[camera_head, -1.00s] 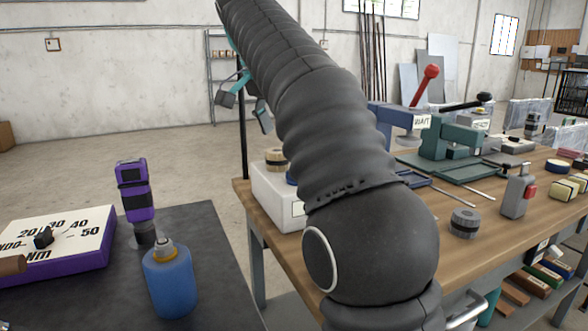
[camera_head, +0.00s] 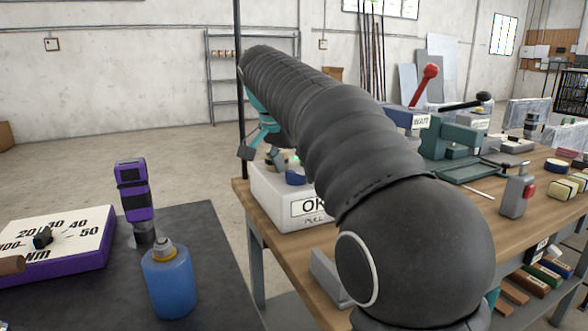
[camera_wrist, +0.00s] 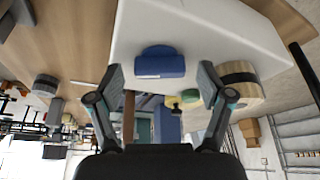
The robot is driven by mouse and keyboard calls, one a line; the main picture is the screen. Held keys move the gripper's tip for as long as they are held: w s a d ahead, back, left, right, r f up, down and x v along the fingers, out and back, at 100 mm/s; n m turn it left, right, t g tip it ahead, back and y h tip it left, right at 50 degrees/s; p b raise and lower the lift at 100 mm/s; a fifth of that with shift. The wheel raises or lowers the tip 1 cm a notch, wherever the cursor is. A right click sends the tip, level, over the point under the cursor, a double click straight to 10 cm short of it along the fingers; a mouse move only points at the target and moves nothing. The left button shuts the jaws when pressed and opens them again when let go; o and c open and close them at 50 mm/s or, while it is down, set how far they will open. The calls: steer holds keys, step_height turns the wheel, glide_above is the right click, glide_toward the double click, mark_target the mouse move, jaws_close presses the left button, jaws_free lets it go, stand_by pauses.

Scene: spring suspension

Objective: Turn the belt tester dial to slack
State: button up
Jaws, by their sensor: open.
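No dial with a readable "slack" mark shows, so I cannot tell for sure which part is the belt tester dial. A white box (camera_head: 270,205) with an "OK" label stands at the bench's left end. A blue knob-like part (camera_head: 295,178) sits on it, partly behind my arm. In the wrist view the blue part (camera_wrist: 160,66) lies between and just beyond my fingertips, against the white box. My gripper (camera_wrist: 160,80) is open and empty, with no clear contact. In the head view my gripper (camera_head: 260,148) hangs above the box's left side, partly hidden.
A tan and dark roll (camera_wrist: 238,85) is close to one finger. A purple box (camera_head: 60,245) with an Nm scale, a purple tool (camera_head: 134,190) and a blue bottle (camera_head: 168,280) stand on the dark table. A green press (camera_head: 455,140) stands farther along the bench.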

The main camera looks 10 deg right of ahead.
steer(key=c, duration=1.2)
steer(key=shift+o, duration=0.2)
